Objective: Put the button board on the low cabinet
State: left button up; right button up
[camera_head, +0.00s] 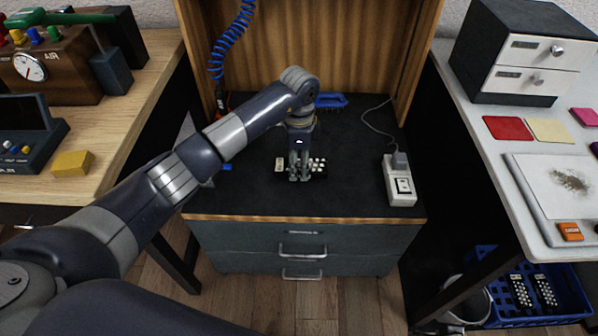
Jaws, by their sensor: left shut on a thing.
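The low cabinet (345,195) stands in the middle, with a dark top, a wooden front edge and grey drawers. My left arm reaches in from the left over it. My left gripper (299,172) points down and is shut on a button board (318,171), a small black board with white buttons. The fingers hide its middle. The board is at the cabinet top, near its middle; I cannot tell whether it rests there or hangs just above. My right gripper is not in view.
A white power strip (399,183) with a plug lies at the cabinet's right. A blue brush (331,100) lies at the back. More button boards are in a blue crate (500,316) at the lower right. Wooden panels rise behind. The cabinet's front strip is clear.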

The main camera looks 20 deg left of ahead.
aim_at(299, 165)
pick_arm(q)
jog(key=shift+f+b, duration=0.45)
jog(key=shift+f, duration=1.3)
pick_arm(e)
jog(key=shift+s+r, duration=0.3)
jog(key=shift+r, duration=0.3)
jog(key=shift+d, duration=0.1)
pick_arm(q)
jog(key=o, duration=1.2)
jog(key=shift+f, duration=0.15)
jog(key=shift+r, duration=0.4)
notch_tip(299, 165, up, 3)
jog(key=shift+f+p, duration=0.15)
jog(key=shift+p, duration=0.35)
notch_tip(299, 165, up, 9)
jog(key=shift+f+p, duration=0.1)
jog(key=shift+p, duration=0.7)
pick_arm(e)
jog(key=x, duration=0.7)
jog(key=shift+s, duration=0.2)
